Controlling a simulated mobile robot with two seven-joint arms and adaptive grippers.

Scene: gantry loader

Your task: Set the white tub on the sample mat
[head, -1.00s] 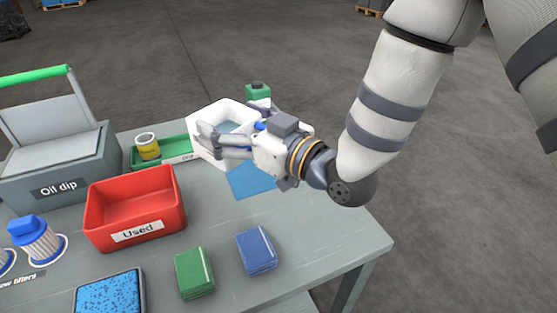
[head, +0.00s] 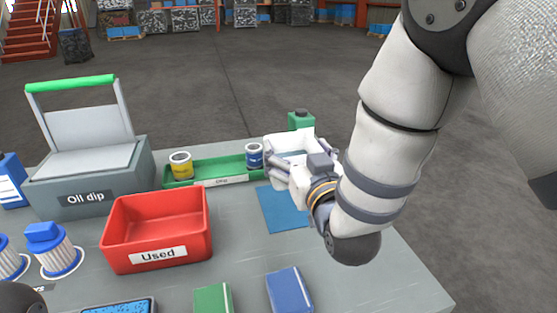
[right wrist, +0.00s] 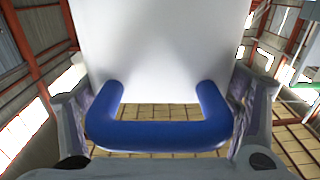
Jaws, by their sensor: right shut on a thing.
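The white tub (head: 283,142) is in my right gripper (head: 283,178), at the back right of the table in the head view. In the right wrist view the white tub (right wrist: 165,50) fills the upper middle, with its blue handle (right wrist: 160,134) between the fingers. The sample mat, a flat blue square (head: 281,210), lies bare on the grey table, lower in the picture than the tub and partly covered by my right gripper and arm. The tub appears raised; its exact height over the mat is unclear. My left gripper is out of view.
A green tray (head: 215,169) with a yellow can (head: 181,165) and a blue can (head: 254,155) stands left of the tub. A green container (head: 301,120) is behind it. A red Used bin (head: 157,232) and the Oil dip box (head: 90,180) stand left. Green and blue blocks lie in front.

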